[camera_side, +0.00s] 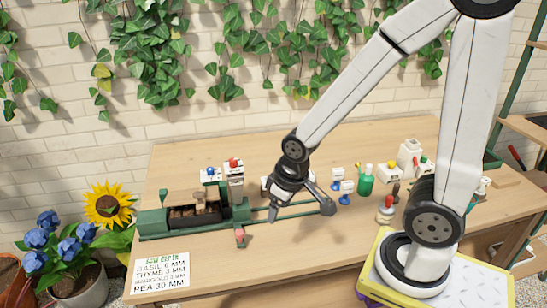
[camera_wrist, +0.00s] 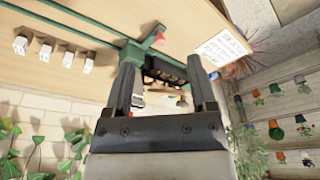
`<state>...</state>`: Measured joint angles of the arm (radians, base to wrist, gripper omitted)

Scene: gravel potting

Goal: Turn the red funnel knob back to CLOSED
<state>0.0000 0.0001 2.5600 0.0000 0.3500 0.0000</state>
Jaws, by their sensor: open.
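A red knob (camera_side: 233,163) sits on top of a white block behind the green rail fixture (camera_side: 152,223) in the side view. Its open or closed setting is too small to read. My gripper (camera_side: 299,212) is open and empty, low over the table to the right of this knob and apart from it. In the wrist view my gripper (camera_wrist: 162,62) has its two dark fingers spread, with nothing held between them. A red piece (camera_wrist: 159,40) on the green rail shows beyond the fingertips; I cannot tell whether it is the funnel knob.
A dark tray (camera_side: 193,217) sits in the fixture. A blue knob (camera_side: 210,172) stands left of the red one. A seed-depth card (camera_side: 160,274) lies in front.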

